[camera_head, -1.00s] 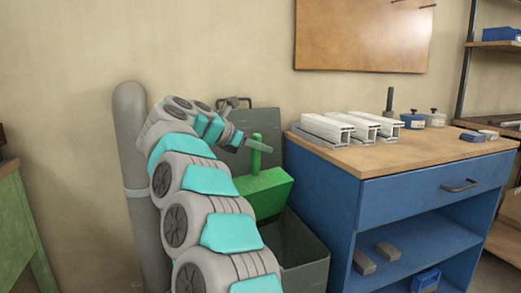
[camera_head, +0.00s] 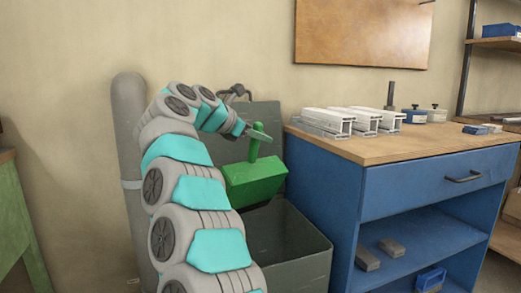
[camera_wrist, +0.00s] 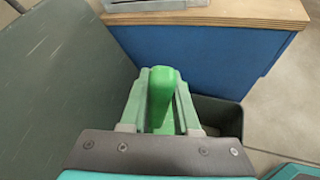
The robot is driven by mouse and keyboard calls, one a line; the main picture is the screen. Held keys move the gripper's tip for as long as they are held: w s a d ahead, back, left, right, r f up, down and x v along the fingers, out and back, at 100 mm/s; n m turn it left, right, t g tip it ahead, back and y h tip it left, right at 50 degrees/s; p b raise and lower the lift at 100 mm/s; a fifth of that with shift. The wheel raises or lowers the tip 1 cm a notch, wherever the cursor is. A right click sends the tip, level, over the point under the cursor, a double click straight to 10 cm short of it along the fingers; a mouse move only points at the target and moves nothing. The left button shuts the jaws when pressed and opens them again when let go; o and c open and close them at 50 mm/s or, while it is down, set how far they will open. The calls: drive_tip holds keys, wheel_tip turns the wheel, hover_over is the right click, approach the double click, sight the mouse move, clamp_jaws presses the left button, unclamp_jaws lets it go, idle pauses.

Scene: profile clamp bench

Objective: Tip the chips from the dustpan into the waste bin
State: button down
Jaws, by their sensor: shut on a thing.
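The green dustpan (camera_head: 255,182) is held in the air over the waste bin, tilted in the head view. My gripper (camera_head: 251,134) is shut on its upright green handle (camera_head: 255,145). In the wrist view my gripper (camera_wrist: 162,100) has a finger on each side of the handle (camera_wrist: 160,98). The grey waste bin (camera_head: 290,250) stands open below, with its raised lid (camera_head: 262,118) behind the dustpan. Part of the bin (camera_wrist: 220,112) also shows in the wrist view. The chips cannot be seen in either view.
A blue workbench (camera_head: 400,200) with a wooden top stands right beside the bin. White profiles (camera_head: 350,120) lie on its top. A green table (camera_head: 22,220) is at the left edge. A wooden board (camera_head: 360,35) hangs on the wall.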

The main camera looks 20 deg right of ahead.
wheel_tip(320, 180, up, 3)
drive_tip(key=m+t+b, duration=0.2)
drive_tip(key=m+b, duration=0.1)
drive_tip(key=shift+m+t, duration=0.3)
drive_tip(key=shift+t, duration=0.1)
wheel_tip(320, 180, up, 4)
drive_tip(key=m+t+h+b, duration=0.1)
drive_tip(key=m+t+b, duration=0.1)
drive_tip(key=m, duration=0.2)
drive_tip(key=shift+a+f+m+t, duration=0.1)
drive_tip(key=shift+m+t, duration=0.3)
